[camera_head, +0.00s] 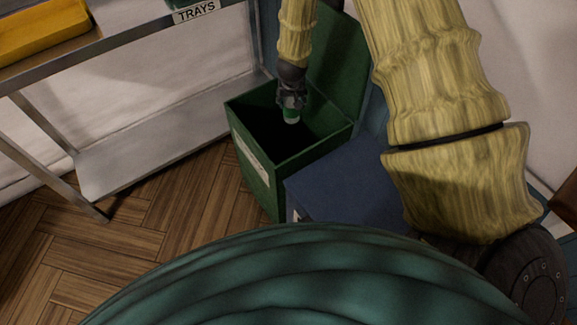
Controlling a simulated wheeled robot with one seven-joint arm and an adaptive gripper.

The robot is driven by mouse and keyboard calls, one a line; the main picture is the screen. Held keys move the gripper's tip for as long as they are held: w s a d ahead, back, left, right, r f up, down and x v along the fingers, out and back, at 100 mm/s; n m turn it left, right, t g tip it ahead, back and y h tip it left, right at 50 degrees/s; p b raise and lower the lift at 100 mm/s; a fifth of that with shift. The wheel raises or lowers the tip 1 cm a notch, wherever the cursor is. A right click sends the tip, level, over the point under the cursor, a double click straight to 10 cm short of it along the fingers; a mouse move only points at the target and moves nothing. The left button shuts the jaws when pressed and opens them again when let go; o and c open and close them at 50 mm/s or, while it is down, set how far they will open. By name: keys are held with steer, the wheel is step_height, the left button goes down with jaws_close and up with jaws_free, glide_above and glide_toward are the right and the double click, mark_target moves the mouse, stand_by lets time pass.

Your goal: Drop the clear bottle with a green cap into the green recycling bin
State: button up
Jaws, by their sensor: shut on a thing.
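The green recycling bin (262,175) stands on the floor at the centre of the head view, its lid (338,70) raised at the back right. Its dark inside is open to view from above. My gripper (291,105) points down over the bin's opening. It is shut on the bottle (291,117), of which only a small piece with green and a pale lower end shows below the fingers. The rest of the bottle is hidden by the gripper. I cannot tell for sure whether its lower end is below the rim.
A blue bin (345,180) with a closed top stands against the green bin's right side. A metal table (130,35) with a lower shelf (160,145) is at the left, holding a yellow tray (40,28) and a "TRAYS" label (197,12). Wooden floor (165,215) is clear in front.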

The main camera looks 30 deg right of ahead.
steer(key=shift+f+b, duration=1.45)
steer(key=shift+f, duration=0.45)
steer(key=o, duration=0.9)
steer(key=shift+r, duration=0.1)
steer(key=v, duration=1.2)
